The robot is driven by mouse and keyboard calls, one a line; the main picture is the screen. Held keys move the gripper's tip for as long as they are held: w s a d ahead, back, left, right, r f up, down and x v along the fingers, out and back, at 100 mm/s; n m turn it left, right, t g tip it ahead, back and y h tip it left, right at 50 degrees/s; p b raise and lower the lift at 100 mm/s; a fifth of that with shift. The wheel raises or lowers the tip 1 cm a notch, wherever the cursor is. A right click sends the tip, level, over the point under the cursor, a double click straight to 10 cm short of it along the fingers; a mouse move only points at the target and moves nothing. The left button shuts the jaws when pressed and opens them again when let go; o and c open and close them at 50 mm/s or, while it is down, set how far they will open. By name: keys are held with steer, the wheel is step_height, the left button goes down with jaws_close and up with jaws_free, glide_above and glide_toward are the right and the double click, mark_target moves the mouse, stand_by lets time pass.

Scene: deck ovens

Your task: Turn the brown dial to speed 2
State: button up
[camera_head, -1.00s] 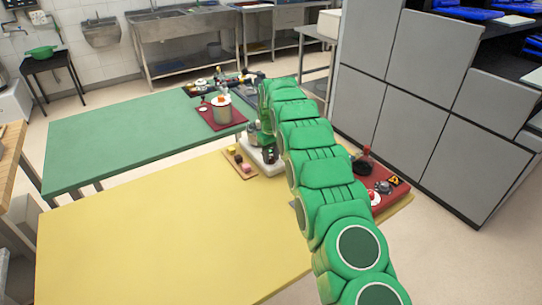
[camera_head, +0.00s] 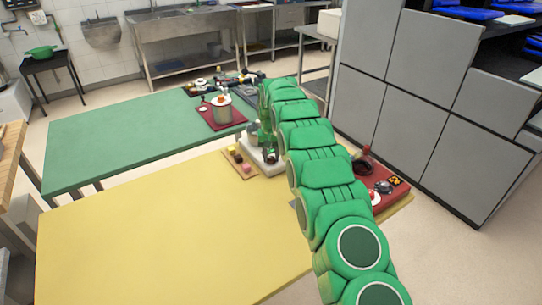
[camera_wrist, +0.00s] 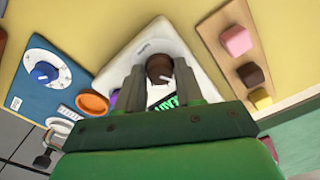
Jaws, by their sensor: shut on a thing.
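The brown dial (camera_wrist: 159,67) shows in the wrist view between my two fingers, with a white pointer mark on it. It sits on a white appliance (camera_wrist: 125,60). My gripper (camera_wrist: 160,75) is shut on the dial, one finger at each side. A black label with green lettering (camera_wrist: 170,103) lies just below the dial in the picture, partly hidden by my gripper. No speed numbers can be read. In the head view my gripper (camera_head: 268,150) is at the white appliance (camera_head: 262,167), and the dial cannot be made out.
A wooden board (camera_head: 237,163) with coloured cubes lies left of the appliance. A blue panel with a blue knob (camera_wrist: 43,72) and an orange round piece (camera_wrist: 92,103) are close by in the wrist view. A red board (camera_head: 393,197) with fittings lies right of my arm. The yellow table's front (camera_head: 150,240) is clear.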

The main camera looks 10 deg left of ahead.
mark_target(271, 157)
steer(key=m, duration=0.5)
steer(key=shift+m, duration=2.5)
steer(key=shift+r, duration=0.1)
steer(key=o, duration=1)
step_height(271, 157, up, 8)
steer(key=shift+f, duration=0.15)
